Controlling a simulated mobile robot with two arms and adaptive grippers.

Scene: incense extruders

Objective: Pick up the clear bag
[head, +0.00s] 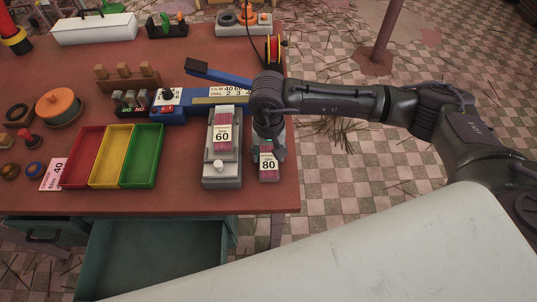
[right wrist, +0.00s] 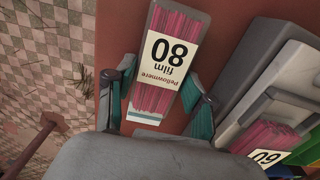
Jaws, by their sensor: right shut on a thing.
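A clear bag of pink sticks with a white label reading 80 (head: 268,168) is at the table's right front edge, right of the grey stand. It also shows in the right wrist view (right wrist: 162,60), where the label reads "Pellowmere film 80". My right gripper (head: 268,152) reaches down over it from above. In the right wrist view its teal-padded fingers (right wrist: 160,98) are shut on the bag, one on each side. A second pack of pink sticks, labelled 60 (head: 222,137), lies on the grey stand (head: 221,182). My left gripper is not in view.
A blue sealer-like device (head: 200,110) with a raised arm stands behind the stand. Red, yellow and green trays (head: 124,155) are to the left. A tall reel (head: 273,50) is behind my right wrist. Tiled floor is right of the table.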

